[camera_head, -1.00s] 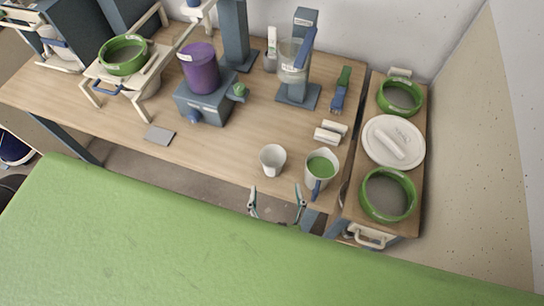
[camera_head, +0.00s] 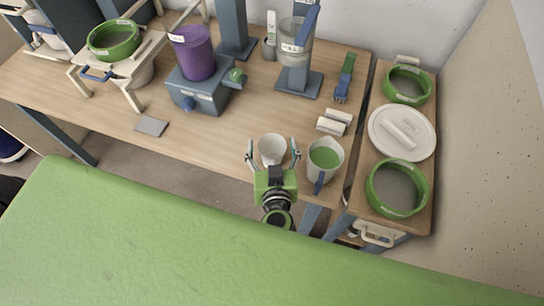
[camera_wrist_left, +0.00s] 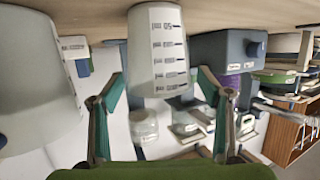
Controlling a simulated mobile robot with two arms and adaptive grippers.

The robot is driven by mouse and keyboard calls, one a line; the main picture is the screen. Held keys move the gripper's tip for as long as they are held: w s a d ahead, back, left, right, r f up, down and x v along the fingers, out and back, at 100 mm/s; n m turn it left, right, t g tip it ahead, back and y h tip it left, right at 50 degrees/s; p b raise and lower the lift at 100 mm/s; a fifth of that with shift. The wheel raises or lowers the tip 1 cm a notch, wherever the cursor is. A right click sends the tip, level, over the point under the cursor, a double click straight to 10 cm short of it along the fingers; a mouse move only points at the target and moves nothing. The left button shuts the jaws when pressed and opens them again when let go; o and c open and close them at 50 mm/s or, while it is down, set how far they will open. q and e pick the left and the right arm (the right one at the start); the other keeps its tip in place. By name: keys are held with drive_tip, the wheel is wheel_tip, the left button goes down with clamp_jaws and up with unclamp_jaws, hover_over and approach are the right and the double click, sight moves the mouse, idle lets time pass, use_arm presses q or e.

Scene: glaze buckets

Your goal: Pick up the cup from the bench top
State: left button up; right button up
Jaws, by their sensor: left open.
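The white cup (camera_head: 271,146) stands upright near the front edge of the wooden bench top (camera_head: 215,140). My left gripper (camera_head: 272,157) is open at the bench's front edge, with one finger on each side of the cup. In the left wrist view, which looks upside down, the cup (camera_wrist_left: 158,50) has dark graduation marks and sits between and beyond the spread fingers (camera_wrist_left: 160,100). I cannot tell whether the fingers touch it. My right gripper is not in view.
A jug of green liquid (camera_head: 325,160) stands close to the right of the cup; its blue handle faces the front. White blocks (camera_head: 334,122) lie behind it. A blue-grey stand with a purple pot (camera_head: 196,55) is back left. A side bench holds green-rimmed buckets (camera_head: 396,188).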

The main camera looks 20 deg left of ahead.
use_arm(q)
drive_tip(key=shift+w, duration=0.25)
drive_tip(key=c, duration=1.1)
drive_tip(key=shift+o, duration=0.2)
